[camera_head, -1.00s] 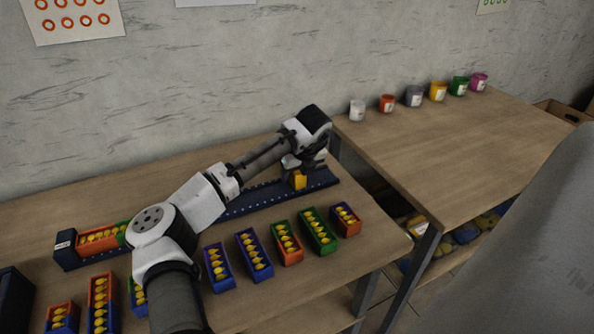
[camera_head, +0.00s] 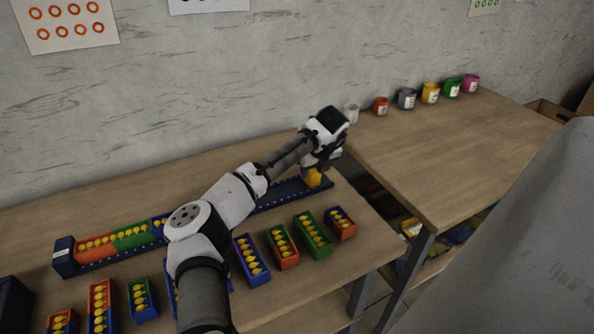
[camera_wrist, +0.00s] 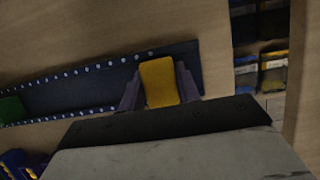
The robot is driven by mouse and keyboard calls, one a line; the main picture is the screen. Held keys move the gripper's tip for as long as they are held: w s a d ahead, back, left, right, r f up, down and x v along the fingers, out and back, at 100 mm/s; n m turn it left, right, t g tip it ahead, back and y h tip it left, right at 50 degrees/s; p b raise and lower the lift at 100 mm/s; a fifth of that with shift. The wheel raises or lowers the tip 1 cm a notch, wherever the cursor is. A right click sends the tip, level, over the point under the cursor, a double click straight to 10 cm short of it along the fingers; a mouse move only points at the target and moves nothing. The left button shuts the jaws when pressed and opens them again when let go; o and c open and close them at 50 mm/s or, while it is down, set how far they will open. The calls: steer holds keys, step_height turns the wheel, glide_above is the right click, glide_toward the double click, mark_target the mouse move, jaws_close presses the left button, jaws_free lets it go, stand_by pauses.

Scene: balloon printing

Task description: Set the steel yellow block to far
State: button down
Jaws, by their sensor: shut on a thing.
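The yellow block (camera_head: 314,177) is between the fingers of my gripper (camera_head: 316,170), over the right end of the long dark blue rail (camera_head: 285,194). In the wrist view the yellow block (camera_wrist: 159,82) sits between the two grey fingers of my gripper (camera_wrist: 158,90), shut on it. The rail (camera_wrist: 75,95) with its rows of white dots passes behind it. I cannot tell whether the block touches the rail. My arm covers the middle of the rail in the head view.
At the rail's left end sit an orange-red box (camera_head: 97,246) and a green box (camera_head: 133,236) of yellow pieces. Several more boxes line the table front, such as a green one (camera_head: 313,234). Coloured cups (camera_head: 430,93) stand on the right table, past a gap.

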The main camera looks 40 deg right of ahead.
steer(key=shift+s+d+r, duration=0.15)
steer(key=shift+s+d, duration=0.05)
steer(key=shift+d, duration=0.85)
steer(key=c, duration=1.3)
jaws_free()
steer(key=shift+d, duration=0.1)
steer(key=o, duration=0.3)
steer(key=shift+d, duration=0.1)
steer(key=b+v, duration=0.2)
steer(key=v, duration=1.1)
steer(key=shift+s+r+b, duration=0.25)
steer(key=shift+s+b, duration=0.05)
steer(key=shift+b, duration=0.1)
